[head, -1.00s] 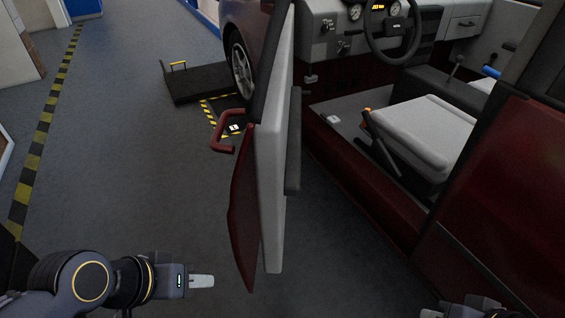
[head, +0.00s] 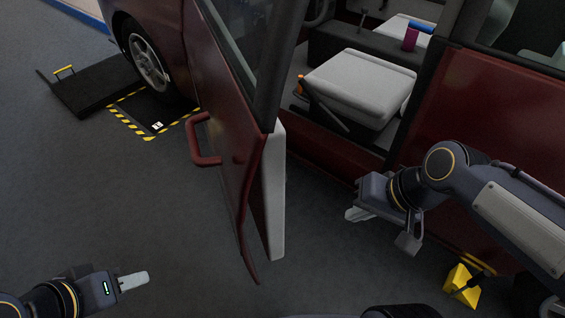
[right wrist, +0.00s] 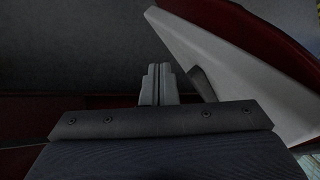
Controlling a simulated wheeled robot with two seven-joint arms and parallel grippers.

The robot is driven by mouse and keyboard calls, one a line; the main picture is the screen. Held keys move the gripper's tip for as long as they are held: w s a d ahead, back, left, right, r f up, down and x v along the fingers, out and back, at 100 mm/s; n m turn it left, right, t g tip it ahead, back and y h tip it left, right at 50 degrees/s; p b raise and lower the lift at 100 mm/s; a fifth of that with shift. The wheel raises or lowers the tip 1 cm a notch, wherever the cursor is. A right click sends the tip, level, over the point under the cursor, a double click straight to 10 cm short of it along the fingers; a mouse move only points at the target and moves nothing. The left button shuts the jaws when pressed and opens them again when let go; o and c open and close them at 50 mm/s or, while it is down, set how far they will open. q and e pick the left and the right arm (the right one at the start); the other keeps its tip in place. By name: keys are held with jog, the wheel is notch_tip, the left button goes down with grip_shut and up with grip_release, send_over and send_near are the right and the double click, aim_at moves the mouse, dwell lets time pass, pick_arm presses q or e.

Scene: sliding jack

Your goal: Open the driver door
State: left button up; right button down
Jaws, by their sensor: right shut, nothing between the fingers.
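The dark red driver door (head: 230,150) stands swung out from the car, with a wide gap between its free edge and the sill. Its red handle (head: 203,140) is on the outer face. Its pale inner panel (head: 274,195) shows edge-on, and also in the right wrist view (right wrist: 215,55). My right gripper (head: 358,214) is shut and empty, to the right of the door, by the doorway and apart from the panel. Its fingers lie together in the right wrist view (right wrist: 158,84). My left gripper (head: 134,281) is at lower left, apart from the door; its finger gap is hidden.
Inside the doorway is a pale seat (head: 362,87). The red rear side (head: 490,140) of the car is beside my right arm. A yellow block (head: 461,286) is on the floor at lower right. A black platform (head: 95,88) is at upper left. Floor left of the door is clear.

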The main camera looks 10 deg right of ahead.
jog(key=w+d+r+m+g+y+p, duration=0.25)
jog(key=w+r+m+p, duration=0.4)
jog(key=w+p, duration=0.4)
jog(key=w+f+m+g+y+p, duration=0.2)
jog(key=w+f+m+p, duration=0.1)
jog(key=w+m+p, duration=0.4)
jog(key=s+a+f+n+p, duration=0.1)
jog(key=s+a+f+p, duration=0.1)
jog(key=a+f, duration=0.5)
jog(key=shift+a+f+n+p, duration=0.25)
jog(key=shift+a+n+p, duration=0.1)
jog(key=shift+a, duration=1.6)
jog(key=shift+s+g, duration=0.1)
jog(key=shift+g, duration=0.15)
